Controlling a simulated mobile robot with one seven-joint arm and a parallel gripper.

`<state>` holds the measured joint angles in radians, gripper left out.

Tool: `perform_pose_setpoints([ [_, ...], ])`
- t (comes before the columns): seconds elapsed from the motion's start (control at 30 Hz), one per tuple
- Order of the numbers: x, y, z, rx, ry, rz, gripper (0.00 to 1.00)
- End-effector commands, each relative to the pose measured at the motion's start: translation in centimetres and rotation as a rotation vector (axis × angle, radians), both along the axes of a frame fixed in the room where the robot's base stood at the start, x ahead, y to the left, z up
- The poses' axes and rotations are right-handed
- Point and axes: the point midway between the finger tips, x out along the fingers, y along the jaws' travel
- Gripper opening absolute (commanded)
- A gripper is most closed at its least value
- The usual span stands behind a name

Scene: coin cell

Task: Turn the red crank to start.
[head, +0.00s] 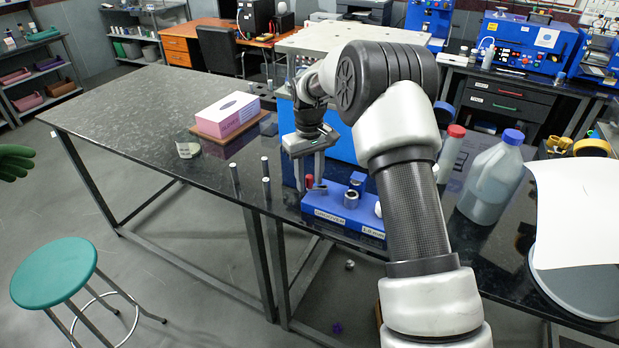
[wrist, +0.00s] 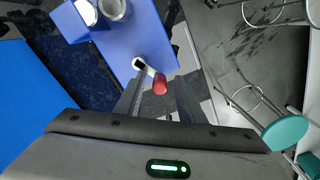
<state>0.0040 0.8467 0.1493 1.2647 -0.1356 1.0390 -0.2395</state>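The red crank knob (head: 309,181) stands on the left end of a blue block (head: 331,211) at the table's front edge. In the wrist view the red knob (wrist: 160,85) sits at the end of a short pale crank arm (wrist: 146,69), beside a dark square hub. My gripper (head: 310,173) points down over the knob with its fingers apart. In the wrist view the two fingers lie on either side of the knob, with a visible gap on each side. I cannot tell the exact height of the fingertips against the knob.
Metal cylinders (head: 351,199) stand on the block right of the crank. Upright dark rods (head: 265,187) stand to the left. A pink and white box (head: 227,114) and a glass jar (head: 187,146) lie farther left. A large plastic jug (head: 490,180) stands right of my arm.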

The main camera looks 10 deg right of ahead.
Motion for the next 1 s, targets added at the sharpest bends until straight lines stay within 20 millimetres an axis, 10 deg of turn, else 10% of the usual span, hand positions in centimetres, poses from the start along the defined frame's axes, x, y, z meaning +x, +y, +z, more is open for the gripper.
perform_pose_setpoints([
  [0.27, 0.1, 0.0, 1.2, -0.001, -0.004, 0.000, 0.36],
  [1.0, 0.0, 0.1, 16.5, 0.000, -0.002, 0.000, 0.36],
])
